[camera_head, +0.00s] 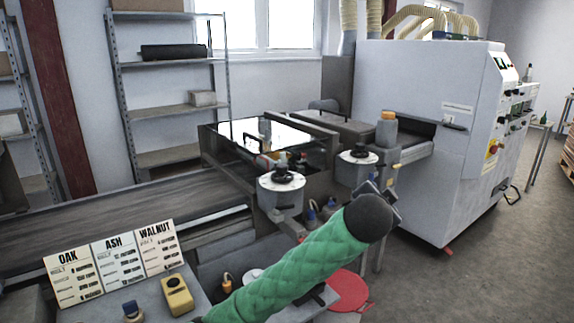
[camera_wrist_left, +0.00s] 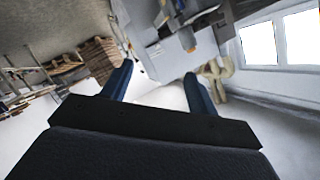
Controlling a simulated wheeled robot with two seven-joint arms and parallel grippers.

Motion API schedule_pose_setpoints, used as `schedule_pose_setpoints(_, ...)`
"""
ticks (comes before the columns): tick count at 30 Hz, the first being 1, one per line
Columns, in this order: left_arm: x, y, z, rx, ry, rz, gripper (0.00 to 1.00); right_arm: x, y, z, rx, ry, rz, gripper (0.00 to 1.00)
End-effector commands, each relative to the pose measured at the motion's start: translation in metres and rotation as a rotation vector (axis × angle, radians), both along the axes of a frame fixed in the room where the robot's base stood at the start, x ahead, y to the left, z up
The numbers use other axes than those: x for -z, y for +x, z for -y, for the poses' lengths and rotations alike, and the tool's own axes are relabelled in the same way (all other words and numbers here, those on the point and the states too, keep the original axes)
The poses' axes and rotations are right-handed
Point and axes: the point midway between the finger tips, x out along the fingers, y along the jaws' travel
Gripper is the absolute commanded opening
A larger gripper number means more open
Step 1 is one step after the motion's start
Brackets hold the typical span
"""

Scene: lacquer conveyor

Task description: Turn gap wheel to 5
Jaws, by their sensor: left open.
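Two dark knobbed hand wheels sit on white round dials beside the conveyor: a nearer wheel (camera_head: 282,177) and a farther wheel (camera_head: 358,152). Their markings are too small to read, and I cannot tell which is the gap wheel. My left arm, in a green sleeve, reaches up from the bottom. My left gripper (camera_head: 381,193) is partly hidden behind its dark wrist, to the right of and lower in the picture than both wheels. In the left wrist view its two blue fingers (camera_wrist_left: 158,73) are apart, with nothing between them. My right gripper is not in view.
The conveyor belt (camera_head: 110,218) runs from the left. OAK, ASH and WALNUT cards (camera_head: 112,262) and a yellow device (camera_head: 177,296) are at the front left.

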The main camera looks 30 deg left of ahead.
Motion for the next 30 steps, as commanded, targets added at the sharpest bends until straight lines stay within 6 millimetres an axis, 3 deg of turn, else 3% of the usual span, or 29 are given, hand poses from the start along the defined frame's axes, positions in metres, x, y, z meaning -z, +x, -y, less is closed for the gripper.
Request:
schedule_pose_setpoints(8, -0.049, 0.036, 0.008, 0.058, 0.139, 0.229, 0.59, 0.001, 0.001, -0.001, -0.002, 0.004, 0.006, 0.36)
schedule_pose_setpoints(11, -0.076, 0.052, 0.014, 0.092, 0.229, 0.354, 0.59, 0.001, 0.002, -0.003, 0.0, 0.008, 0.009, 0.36)
schedule_pose_setpoints(15, -0.119, 0.071, 0.028, 0.157, 0.405, 0.562, 0.59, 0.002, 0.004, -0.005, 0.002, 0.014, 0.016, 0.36)
schedule_pose_setpoints(21, -0.168, 0.086, 0.054, 0.268, 0.705, 0.845, 0.59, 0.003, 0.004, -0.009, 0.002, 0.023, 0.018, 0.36)
schedule_pose_setpoints(26, -0.188, 0.091, 0.077, 0.376, 0.97, 1.041, 0.59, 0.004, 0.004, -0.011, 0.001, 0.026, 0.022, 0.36)
schedule_pose_setpoints(30, -0.191, 0.095, 0.092, 0.489, 1.215, 1.186, 0.59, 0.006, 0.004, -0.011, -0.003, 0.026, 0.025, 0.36)
